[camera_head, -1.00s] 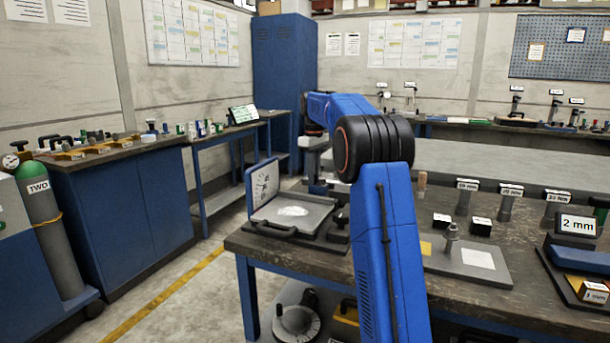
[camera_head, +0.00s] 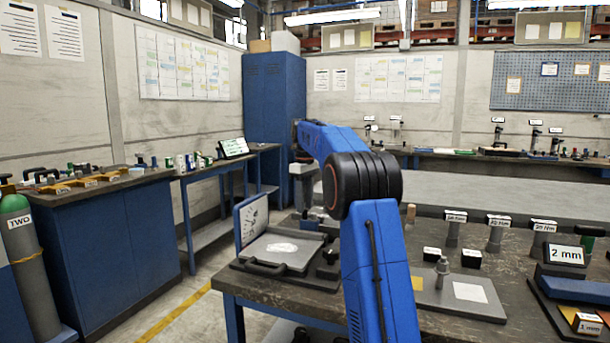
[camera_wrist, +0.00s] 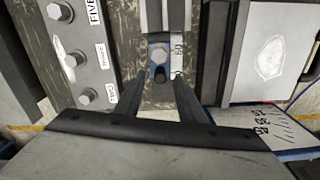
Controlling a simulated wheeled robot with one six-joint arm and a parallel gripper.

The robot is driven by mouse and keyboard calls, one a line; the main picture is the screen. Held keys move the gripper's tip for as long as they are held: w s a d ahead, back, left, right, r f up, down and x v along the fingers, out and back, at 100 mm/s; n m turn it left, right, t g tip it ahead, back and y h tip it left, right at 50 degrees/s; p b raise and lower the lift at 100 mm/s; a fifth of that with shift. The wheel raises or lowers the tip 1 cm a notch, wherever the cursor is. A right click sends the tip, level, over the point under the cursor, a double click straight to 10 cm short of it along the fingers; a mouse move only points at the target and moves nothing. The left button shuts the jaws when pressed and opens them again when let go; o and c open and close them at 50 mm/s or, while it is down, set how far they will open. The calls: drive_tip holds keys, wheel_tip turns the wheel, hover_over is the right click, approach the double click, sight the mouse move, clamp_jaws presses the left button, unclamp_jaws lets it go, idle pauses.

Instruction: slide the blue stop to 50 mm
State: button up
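In the wrist view, a grey hex-headed knob with blue showing around it (camera_wrist: 157,42), seemingly the blue stop, sits on a light rail. A small white label that seems to read 50 (camera_wrist: 178,52) lies just right of it. My gripper (camera_wrist: 160,77) is open, its two dark fingers apart with the knob between or just beyond their tips. I cannot tell whether the fingers touch it. In the head view, my blue arm reaches over the workbench (camera_head: 320,305), and the gripper and stop cannot be made out clearly.
A grey tray with a white patch (camera_wrist: 235,75) lies right of the rail; a bolted plate with word labels (camera_wrist: 85,60) lies left.

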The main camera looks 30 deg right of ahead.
wheel_tip(320, 180, up, 15)
drive_tip(key=shift+f, duration=0.2)
idle(0.3)
idle(0.5)
drive_tip(key=s+a+f+m+t, duration=0.1)
drive_tip(key=s+a+f, duration=0.1)
drive_tip(key=s+a, duration=0.85)
drive_tip(key=s+a+f+m+t, duration=0.2)
drive_tip(key=s+a, duration=0.5)
drive_tip(key=s, duration=0.6)
drive_tip(key=s+a+f+m+t, duration=0.1)
drive_tip(key=s+a+f, duration=0.2)
drive_tip(key=s+f, duration=1)
drive_tip(key=s+a+f+m, duration=0.1)
drive_tip(key=s+a+f, duration=0.3)
drive_tip(key=s+f, duration=0.9)
drive_tip(key=shift+f+t, duration=0.2)
drive_tip(key=shift+t, duration=0.2)
